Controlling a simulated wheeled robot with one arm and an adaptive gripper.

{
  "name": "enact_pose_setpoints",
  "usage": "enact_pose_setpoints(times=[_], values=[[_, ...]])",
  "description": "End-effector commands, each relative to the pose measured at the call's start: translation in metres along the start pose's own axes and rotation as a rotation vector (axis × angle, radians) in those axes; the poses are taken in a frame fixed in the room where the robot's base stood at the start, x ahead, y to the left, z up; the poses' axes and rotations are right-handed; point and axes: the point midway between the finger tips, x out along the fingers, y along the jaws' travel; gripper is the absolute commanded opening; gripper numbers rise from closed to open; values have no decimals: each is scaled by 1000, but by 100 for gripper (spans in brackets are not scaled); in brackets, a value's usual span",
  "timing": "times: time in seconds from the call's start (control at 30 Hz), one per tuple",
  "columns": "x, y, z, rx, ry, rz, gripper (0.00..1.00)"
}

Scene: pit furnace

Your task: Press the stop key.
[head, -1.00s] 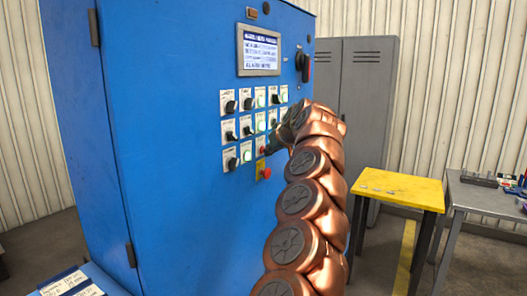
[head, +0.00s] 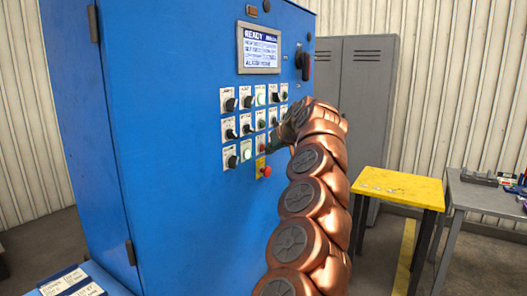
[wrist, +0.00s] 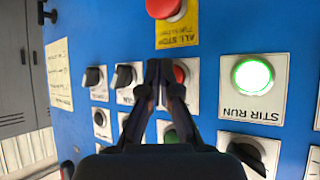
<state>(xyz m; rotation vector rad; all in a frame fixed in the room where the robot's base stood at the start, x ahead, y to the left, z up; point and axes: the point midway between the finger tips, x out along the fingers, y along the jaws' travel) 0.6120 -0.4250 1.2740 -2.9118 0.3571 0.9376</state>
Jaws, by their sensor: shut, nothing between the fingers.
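A small red key (wrist: 181,75) sits on a white plate on the blue panel in the wrist view; the gripper hides part of it and its label. The red key also shows in the head view (head: 262,149). My gripper (wrist: 160,68) is shut and empty, with its tips in front of the panel at the red key's left edge. I cannot tell whether they touch it. A larger red mushroom button (wrist: 166,7) on a yellow plate reading ALL STOP is above in the wrist view; it also shows in the head view (head: 266,171).
A lit green STIR RUN key (wrist: 252,75) is to the right in the wrist view. Black selector knobs (wrist: 124,76) are to the left. The cabinet's screen (head: 260,50) reads READY. A yellow table (head: 400,186) and grey lockers (head: 352,90) stand to the right.

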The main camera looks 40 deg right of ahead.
Motion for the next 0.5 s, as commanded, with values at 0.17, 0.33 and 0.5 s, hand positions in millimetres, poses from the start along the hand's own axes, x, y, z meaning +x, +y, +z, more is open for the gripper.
enact_pose_setpoints(times=[0.17,0.33,0.5], values=[[-4,4,5,0,0,0,0],[-5,4,4,0,-1,0,0],[-5,4,5,0,-1,0,0]])
